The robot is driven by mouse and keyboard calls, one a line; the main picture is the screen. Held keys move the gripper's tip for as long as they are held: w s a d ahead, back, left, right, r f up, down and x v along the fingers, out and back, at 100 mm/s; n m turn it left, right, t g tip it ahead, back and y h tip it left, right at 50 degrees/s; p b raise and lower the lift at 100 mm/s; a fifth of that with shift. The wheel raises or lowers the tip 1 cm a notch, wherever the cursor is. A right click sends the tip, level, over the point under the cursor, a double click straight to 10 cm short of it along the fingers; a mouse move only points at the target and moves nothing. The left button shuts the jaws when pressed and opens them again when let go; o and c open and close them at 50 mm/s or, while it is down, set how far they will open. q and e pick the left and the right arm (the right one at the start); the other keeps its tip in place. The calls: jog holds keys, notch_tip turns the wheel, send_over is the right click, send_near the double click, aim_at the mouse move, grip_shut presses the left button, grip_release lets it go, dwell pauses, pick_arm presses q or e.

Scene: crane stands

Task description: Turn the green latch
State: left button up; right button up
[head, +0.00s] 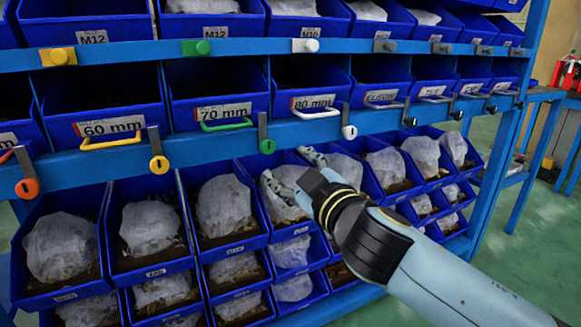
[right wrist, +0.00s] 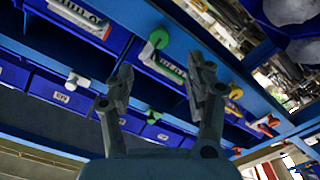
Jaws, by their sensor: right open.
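The green latch is a grey hanging lever with a round green knob (head: 267,146) on the blue rail below the 70 mm bin. The lever hangs straight down. In the right wrist view a green knob (right wrist: 159,38) shows beyond the fingertips, roughly between them. My right gripper (head: 287,167) is open and empty, just below and to the right of the green knob, in front of the lower bins. Both its fingers (right wrist: 160,85) stand apart in the right wrist view, with nothing between them. My left gripper is not in view.
A yellow latch (head: 159,164) and an orange latch (head: 27,187) hang to the left. A white latch (head: 349,131) hangs close on the right. A green bin handle (head: 226,125) is above left. Another green tab (head: 196,47) is on the upper rail. Lower bins hold wrapped bags.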

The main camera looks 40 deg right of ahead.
aim_at(269, 148)
jog(key=w+d+m, duration=0.1)
jog(key=w, duration=0.3)
jog(key=w+d+m+b, duration=0.1)
jog(key=w+m, duration=0.1)
jog(key=w, duration=0.1)
jog(key=w+d+m+b, duration=0.1)
jog(key=w, duration=0.3)
jog(key=shift+w, duration=0.35)
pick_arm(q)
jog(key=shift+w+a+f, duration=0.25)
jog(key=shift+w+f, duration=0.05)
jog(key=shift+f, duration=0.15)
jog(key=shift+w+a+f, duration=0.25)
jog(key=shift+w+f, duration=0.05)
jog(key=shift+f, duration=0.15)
